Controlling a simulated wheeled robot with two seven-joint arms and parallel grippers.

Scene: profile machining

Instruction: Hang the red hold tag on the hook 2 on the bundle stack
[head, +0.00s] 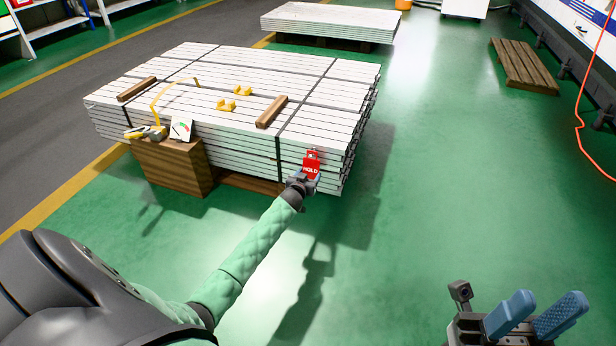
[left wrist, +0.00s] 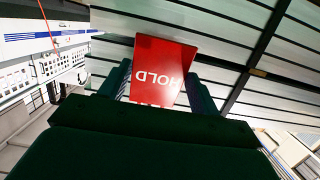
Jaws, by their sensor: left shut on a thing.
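The red hold tag (head: 311,170) is at the front right corner of the bundle stack (head: 330,100). My left gripper (head: 304,180) is shut on the tag's lower part. In the left wrist view the tag (left wrist: 162,70) stands between the two fingers of my left gripper (left wrist: 158,85), its word HOLD upside down, with the stack's layered boards behind it. I cannot make out hook 2, nor tell whether the tag touches a hook. My right gripper (head: 550,302) is open and empty at the lower right, far from the stack.
A wooden crate (head: 173,165) with a gauge card (head: 181,129) and a yellow tool stands left of the stack. Wooden battens (head: 271,111) and yellow pieces (head: 226,105) lie on top. A pallet (head: 525,66) lies at the back right.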

